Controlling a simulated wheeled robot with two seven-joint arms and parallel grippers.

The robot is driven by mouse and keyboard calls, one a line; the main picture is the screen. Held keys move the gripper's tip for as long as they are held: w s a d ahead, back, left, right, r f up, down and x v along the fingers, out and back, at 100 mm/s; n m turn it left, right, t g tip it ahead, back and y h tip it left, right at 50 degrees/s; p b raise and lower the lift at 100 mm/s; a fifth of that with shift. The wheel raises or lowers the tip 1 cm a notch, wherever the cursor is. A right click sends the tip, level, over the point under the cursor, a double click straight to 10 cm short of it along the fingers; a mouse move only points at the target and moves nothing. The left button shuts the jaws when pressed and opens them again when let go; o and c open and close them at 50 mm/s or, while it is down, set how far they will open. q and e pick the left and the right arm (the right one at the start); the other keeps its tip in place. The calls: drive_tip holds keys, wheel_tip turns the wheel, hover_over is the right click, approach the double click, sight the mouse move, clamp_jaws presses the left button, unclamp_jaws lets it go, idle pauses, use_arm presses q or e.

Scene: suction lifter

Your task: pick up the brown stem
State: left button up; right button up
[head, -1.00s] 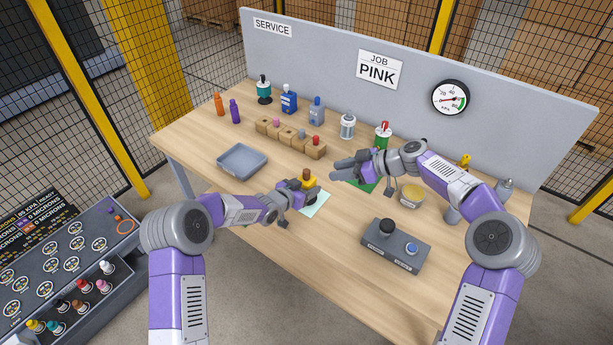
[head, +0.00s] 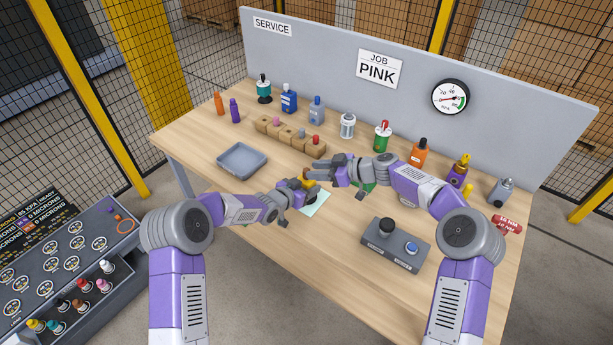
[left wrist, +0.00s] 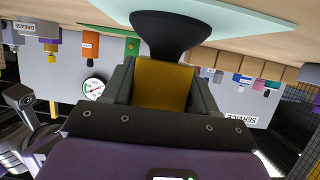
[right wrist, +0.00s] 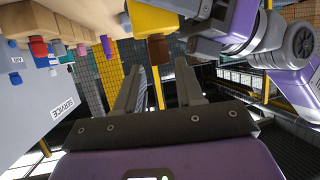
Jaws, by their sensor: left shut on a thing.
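My left gripper (left wrist: 163,90) is shut on the yellow lifter body (left wrist: 163,85), whose black suction cup (left wrist: 180,32) points down to the pale mat (head: 316,204); the left wrist picture is upside down. The yellow body (head: 310,184) shows only partly in the head view, between the two grippers. The brown stem (right wrist: 158,49) sticks out of the yellow body in the right wrist view. My right gripper (right wrist: 156,75) is open, with the stem just beyond its fingertips and between their lines. In the head view my right gripper (head: 318,170) hides much of the stem.
A wooden rack (head: 290,137) with coloured stems stands behind the grippers. A grey tray (head: 242,160) lies at the left. A grey button box (head: 395,245) stands at the front right. Several bottles line the back. The front left tabletop is clear.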

drive_tip(key=x, duration=0.2)
drive_tip(key=shift+w+a+f, duration=0.1)
drive_tip(key=shift+a, duration=0.15)
clamp_jaws()
use_arm(q)
drive_tip(key=o, duration=1.2)
drive_tip(key=shift+o, duration=0.2)
use_arm(e)
wheel_tip(320, 180, up, 10)
